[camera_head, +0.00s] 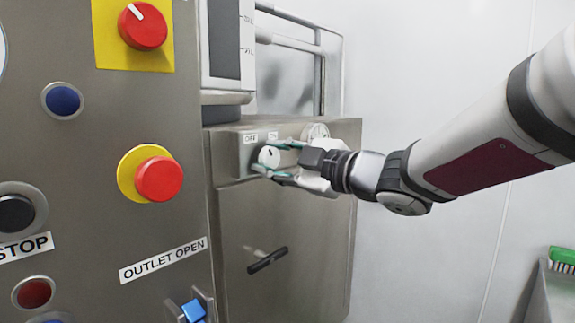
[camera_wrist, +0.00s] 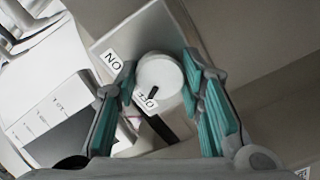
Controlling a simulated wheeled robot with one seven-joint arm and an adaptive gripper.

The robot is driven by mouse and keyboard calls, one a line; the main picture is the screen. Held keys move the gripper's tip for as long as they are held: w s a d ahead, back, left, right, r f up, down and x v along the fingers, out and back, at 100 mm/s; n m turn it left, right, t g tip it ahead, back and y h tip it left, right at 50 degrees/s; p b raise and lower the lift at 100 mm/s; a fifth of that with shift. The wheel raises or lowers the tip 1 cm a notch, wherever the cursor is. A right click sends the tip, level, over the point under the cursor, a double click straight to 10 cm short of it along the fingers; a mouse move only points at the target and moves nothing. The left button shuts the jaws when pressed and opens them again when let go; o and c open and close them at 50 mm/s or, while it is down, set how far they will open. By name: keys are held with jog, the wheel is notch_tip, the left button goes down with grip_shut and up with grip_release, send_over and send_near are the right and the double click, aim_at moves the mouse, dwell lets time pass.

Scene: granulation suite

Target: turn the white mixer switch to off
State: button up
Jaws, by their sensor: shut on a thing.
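The white mixer switch (camera_head: 269,156) is a round knob on a grey metal box at mid-frame in the head view. It also shows in the wrist view (camera_wrist: 160,76), between the green-padded fingers. My gripper (camera_head: 267,158) reaches in from the right and is shut on the knob, one finger on each side. A small dark mark shows on the knob's face in the head view. The OFF label (camera_head: 250,139) is above left of the knob and the ON label (camera_head: 272,136) above right. In the wrist view, the label nearer the fingers is partly hidden by the knob.
A second round white fitting (camera_head: 315,132) sits right of the switch, close to my gripper. A black-handled latch (camera_head: 267,259) is below. A red button (camera_head: 158,179) and a red rotary switch (camera_head: 142,26) are on the left panel. The wall at right is clear.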

dwell(0.4)
jog(key=o, duration=1.1)
jog(key=shift+o, duration=0.2)
jog(key=v, duration=1.2)
